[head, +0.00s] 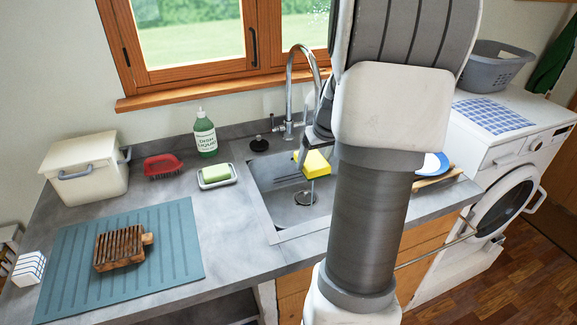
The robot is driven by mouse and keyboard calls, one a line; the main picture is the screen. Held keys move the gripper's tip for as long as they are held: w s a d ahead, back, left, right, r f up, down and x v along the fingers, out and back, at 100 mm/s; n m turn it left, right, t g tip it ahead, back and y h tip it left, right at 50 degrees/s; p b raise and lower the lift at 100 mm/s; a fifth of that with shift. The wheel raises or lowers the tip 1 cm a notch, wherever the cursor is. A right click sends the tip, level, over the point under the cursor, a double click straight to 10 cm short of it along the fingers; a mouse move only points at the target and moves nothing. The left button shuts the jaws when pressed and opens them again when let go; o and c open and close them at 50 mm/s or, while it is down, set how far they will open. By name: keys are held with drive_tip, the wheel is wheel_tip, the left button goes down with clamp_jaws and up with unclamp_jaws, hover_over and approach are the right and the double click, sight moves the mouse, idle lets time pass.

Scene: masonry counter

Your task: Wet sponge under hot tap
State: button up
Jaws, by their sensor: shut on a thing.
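The yellow sponge (316,163) is held over the sink (262,196), under the curved chrome tap (289,82). My gripper (312,146) is shut on it; my arm hides most of the gripper and its fingers are small in view. The sponge is above the sink floor, apart from it. A thin pale vertical streak shows below the sponge, above the drain (305,198); I cannot tell for sure whether it is running water. The tap base stands behind the sink, and its hot side cannot be told.
A black plug (259,144), green dish liquid bottle (205,135), soap dish (216,176), red brush (162,166) and white bin (84,171) stand left of the sink. A wooden rack (119,247) lies on a teal mat (180,262). A washing machine (510,150) is at right.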

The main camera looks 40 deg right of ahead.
sight(319, 153)
drive_tip(key=shift+d, duration=0.5)
drive_tip(key=w+d+f+p, duration=0.2)
drive_tip(key=w+d+p, duration=0.1)
drive_tip(key=w+d, duration=0.5)
drive_tip(key=shift+d+f+p, duration=0.3)
drive_tip(key=shift+d+f, duration=0.05)
drive_tip(key=shift+d, duration=0.95)
drive_tip(key=shift+w, duration=0.1)
drive_tip(key=s+a+b, duration=0.4)
drive_tip(key=s+a, duration=0.1)
drive_tip(key=a, duration=0.1)
drive_tip(key=shift+a, duration=0.2)
drive_tip(key=shift+r, duration=0.1)
idle(1.1)
drive_tip(key=shift+s+a+r, duration=0.75)
drive_tip(key=shift+a+r, duration=0.25)
drive_tip(key=shift+s+a+r, duration=0.7)
drive_tip(key=shift+a+r, duration=0.25)
drive_tip(key=shift+a, duration=0.05)
